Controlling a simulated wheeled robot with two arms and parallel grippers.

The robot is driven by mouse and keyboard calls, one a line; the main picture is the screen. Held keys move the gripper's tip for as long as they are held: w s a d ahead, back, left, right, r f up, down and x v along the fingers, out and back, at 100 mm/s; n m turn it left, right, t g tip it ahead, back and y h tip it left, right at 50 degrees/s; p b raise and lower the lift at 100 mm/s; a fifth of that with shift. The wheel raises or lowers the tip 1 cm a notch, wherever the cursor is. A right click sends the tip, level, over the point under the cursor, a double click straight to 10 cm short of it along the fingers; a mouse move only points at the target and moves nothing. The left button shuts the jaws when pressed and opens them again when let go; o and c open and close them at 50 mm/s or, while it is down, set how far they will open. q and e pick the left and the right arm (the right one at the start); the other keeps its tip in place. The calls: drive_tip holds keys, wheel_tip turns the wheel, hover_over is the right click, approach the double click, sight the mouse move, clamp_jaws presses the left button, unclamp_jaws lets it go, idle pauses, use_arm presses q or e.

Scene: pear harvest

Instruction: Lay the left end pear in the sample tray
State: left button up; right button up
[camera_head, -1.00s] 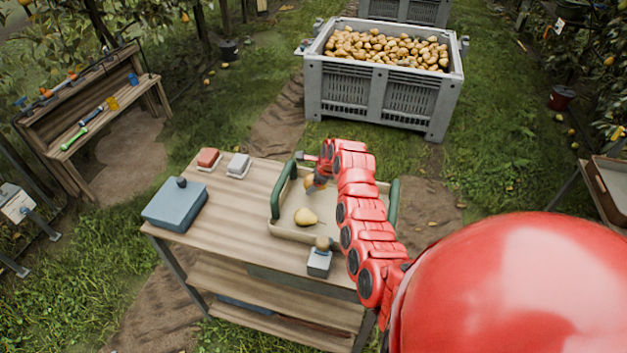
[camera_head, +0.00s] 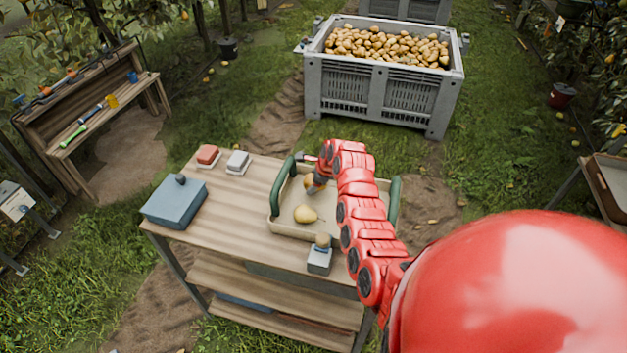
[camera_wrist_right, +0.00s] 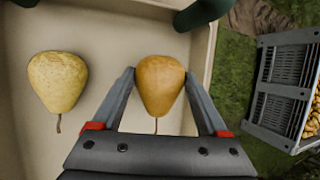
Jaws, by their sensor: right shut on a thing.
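The beige tray (camera_head: 292,235) with green handles stands on the wooden cart; its floor also shows in the right wrist view (camera_wrist_right: 108,45). My right gripper (camera_head: 313,188) is over the far part of the tray, shut on a brownish-yellow pear. That held pear (camera_wrist_right: 160,84) sits between the two fingers in the wrist view, its stem toward the palm; I cannot tell whether it touches the tray floor. A paler yellow pear (camera_head: 305,214) lies in the tray nearer the front, apart from the gripper; the wrist view shows it at left (camera_wrist_right: 57,82). My left gripper is out of view.
A grey bin full of pears (camera_head: 385,90) stands behind. The cart's middle left is clear.

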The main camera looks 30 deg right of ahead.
drive_tip(key=shift+f+b, duration=0.5)
drive_tip(key=shift+f, duration=0.45)
idle(0.3)
drive_tip(key=o, duration=1.4)
drive_tip(key=shift+r, duration=0.1)
drive_tip(key=p+v, duration=0.4)
drive_tip(key=v, duration=1.3)
drive_tip(key=shift+r, duration=0.15)
